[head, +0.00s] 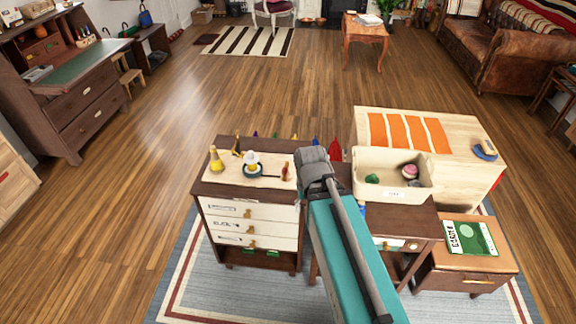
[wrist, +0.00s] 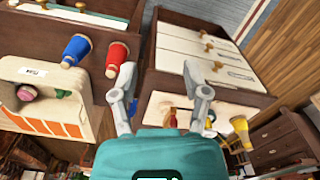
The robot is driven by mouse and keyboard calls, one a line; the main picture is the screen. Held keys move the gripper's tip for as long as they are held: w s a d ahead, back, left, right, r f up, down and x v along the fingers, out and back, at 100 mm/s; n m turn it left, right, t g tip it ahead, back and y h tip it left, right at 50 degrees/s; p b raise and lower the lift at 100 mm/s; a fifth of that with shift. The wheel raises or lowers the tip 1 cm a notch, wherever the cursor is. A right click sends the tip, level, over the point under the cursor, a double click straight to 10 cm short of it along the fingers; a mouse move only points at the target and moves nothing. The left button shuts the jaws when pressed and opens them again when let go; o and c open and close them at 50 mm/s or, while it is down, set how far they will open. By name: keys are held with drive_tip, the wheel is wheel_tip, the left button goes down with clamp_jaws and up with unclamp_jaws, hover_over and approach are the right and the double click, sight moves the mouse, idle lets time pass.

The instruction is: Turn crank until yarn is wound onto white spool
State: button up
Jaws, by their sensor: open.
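In the head view a pale wooden board (head: 237,170) lies on top of a small drawer cabinet (head: 200,193). On it a white spool (head: 251,158) stands on a dark round base. A yellow cone-shaped piece (head: 216,161) stands at its left and a small red-brown piece (head: 285,171) at its right; I cannot tell which part is the crank. Yarn is too small to make out. My gripper (wrist: 158,76) is open and empty in the wrist view, its fingers apart near the cabinet's edge. The yellow piece shows at the right there (wrist: 240,132). My arm hides the gripper in the head view.
A cream bin (head: 393,188) with a green and a pink ball stands on a table right of the cabinet. A red spool (wrist: 117,58) and a blue spool (wrist: 76,50) show left of my gripper. Small coloured cones stand behind the cabinet. Open wooden floor lies beyond.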

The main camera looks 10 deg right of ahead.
drive_tip(key=shift+w, duration=0.1)
wheel_tip(320, 180, up, 2)
drive_tip(key=m+p, duration=0.2)
drive_tip(key=m, duration=0.2)
hover_over(287, 166)
drive_tip(key=shift+a+r, duration=0.15)
wheel_tip(287, 166, down, 14)
drive_tip(key=b, duration=1.3)
drive_tip(key=shift+r, duration=0.1)
clamp_jaws()
idle(0.4)
